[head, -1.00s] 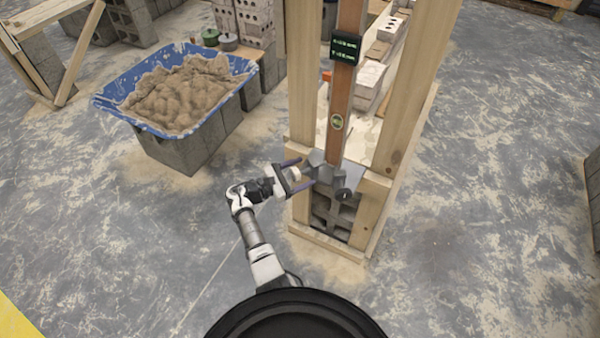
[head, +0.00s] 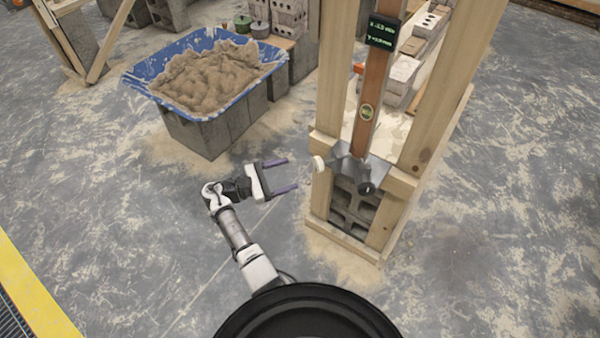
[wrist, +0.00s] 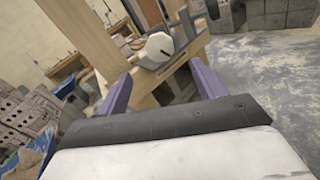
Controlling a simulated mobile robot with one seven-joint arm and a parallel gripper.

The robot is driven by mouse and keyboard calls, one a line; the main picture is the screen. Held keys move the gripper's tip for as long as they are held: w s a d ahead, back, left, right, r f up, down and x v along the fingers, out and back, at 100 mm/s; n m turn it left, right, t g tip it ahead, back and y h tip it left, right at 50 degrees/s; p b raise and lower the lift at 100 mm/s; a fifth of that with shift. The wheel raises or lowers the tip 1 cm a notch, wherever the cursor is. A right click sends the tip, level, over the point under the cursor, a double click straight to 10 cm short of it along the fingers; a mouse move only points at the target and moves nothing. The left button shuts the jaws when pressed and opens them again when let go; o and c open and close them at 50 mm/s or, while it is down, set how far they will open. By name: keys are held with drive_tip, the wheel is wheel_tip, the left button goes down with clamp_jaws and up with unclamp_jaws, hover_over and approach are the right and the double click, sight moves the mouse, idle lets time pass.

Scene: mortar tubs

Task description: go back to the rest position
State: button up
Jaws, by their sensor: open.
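My gripper (head: 284,175) is open and empty in the head view, left of the wooden frame (head: 432,100). Its two purple fingers point right, with a clear gap to the frame. On the frame sits a grey clamp bracket (head: 352,165) with a white round knob (head: 318,163) on its left side and a dark knob (head: 366,188) at its front. A wooden level (head: 372,95) with a green display (head: 382,31) stands upright in the bracket. In the wrist view, the white knob (wrist: 160,46) shows beyond and between the open fingers (wrist: 165,90).
A blue tub (head: 135,78) of mortar (head: 210,76) rests on grey blocks (head: 205,138) at the upper left. Bricks (head: 405,70) lie behind the frame. A yellow strip (head: 35,290) runs along the lower left floor. The floor between tub and arm is clear.

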drive_tip(key=shift+s+a, duration=0.25)
drive_tip(key=shift+a, duration=0.3)
